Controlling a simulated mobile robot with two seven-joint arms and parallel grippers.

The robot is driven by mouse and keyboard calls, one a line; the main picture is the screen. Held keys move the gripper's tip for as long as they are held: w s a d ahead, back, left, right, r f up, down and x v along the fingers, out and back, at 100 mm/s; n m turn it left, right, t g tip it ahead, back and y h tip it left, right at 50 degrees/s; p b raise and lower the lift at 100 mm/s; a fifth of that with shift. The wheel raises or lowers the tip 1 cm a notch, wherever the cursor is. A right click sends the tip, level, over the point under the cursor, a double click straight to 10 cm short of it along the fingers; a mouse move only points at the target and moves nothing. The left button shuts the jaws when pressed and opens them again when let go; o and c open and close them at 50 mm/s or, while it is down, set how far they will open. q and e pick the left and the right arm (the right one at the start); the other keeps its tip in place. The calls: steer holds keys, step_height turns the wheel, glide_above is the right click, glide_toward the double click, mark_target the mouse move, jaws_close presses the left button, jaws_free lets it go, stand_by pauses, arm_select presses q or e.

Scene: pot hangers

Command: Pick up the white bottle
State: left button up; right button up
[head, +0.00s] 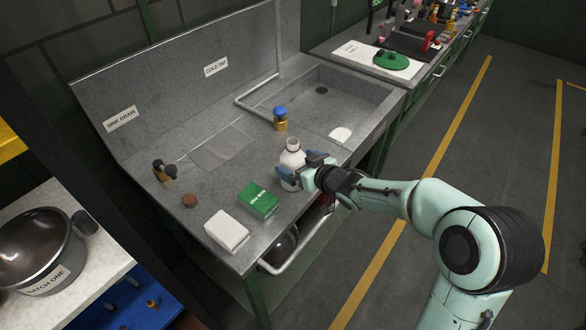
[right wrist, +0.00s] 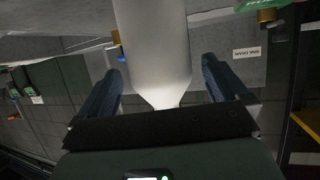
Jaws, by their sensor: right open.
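The white bottle (head: 292,157) stands upright on the grey sink counter, near its front edge. My right gripper (head: 298,166) is at the bottle, with its blue fingers on either side of it. In the right wrist view, the bottle (right wrist: 153,45) is between the two open fingers of the gripper (right wrist: 160,78), with a gap visible on each side. Part of the bottle's lower body is hidden by the gripper in the head view. My left gripper is not in view.
On the counter are an amber bottle with a blue cap (head: 280,120), a green box (head: 258,200), a white block (head: 227,231) and a brown round object (head: 189,200). The sink basin (head: 345,95) lies behind. A steel pot (head: 40,245) stands at left.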

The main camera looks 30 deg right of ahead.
steer(key=shift+x, duration=1.2)
steer(key=shift+s, duration=0.1)
steer(key=c, duration=1)
steer(key=shift+r, duration=0.15)
steer(key=shift+c, duration=0.2)
